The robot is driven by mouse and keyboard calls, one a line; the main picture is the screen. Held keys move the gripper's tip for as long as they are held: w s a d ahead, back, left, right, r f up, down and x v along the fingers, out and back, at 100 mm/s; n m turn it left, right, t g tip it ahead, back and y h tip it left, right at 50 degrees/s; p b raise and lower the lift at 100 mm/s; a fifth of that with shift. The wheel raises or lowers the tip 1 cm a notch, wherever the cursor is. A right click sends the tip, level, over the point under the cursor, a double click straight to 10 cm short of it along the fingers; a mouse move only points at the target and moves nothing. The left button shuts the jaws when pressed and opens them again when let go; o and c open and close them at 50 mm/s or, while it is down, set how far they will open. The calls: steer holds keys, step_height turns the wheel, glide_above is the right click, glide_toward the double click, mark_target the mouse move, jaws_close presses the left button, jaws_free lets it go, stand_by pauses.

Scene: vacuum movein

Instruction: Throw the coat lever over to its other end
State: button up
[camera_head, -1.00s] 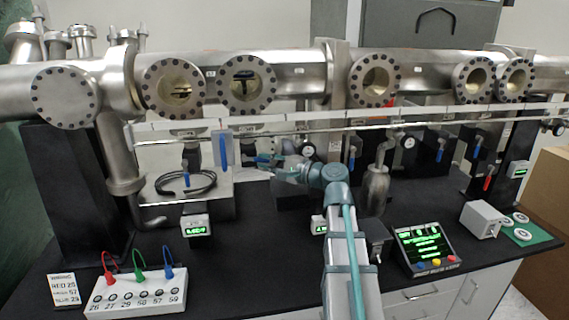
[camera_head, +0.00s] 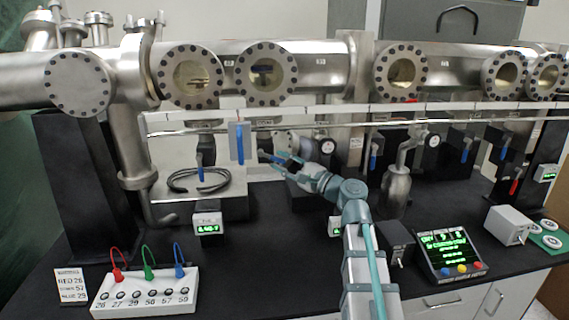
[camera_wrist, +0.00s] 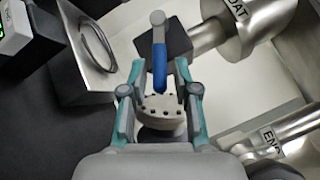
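The coat lever (camera_wrist: 159,58) has a steel stem and a blue handle. In the wrist view it stands out from a black block beside a steel pipe marked COAT (camera_wrist: 236,12). Its handle points down the picture toward my gripper. My gripper (camera_wrist: 158,88) is open, with one teal finger on each side of the handle's end; I cannot tell whether either touches it. In the head view my gripper (camera_head: 274,162) is behind the bench front, below the large pipe; the lever is hard to pick out there from the fingertips.
A blue lever on a grey plate (camera_head: 231,146) hangs just left of my gripper. A black coiled cable (camera_head: 185,188) lies on a steel box farther left. A pipe marked END (camera_wrist: 268,142) is at the wrist view's lower right. A thin rail crosses above my gripper.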

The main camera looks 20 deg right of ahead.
steer(key=shift+o, duration=0.2)
steer(key=v, duration=1.2)
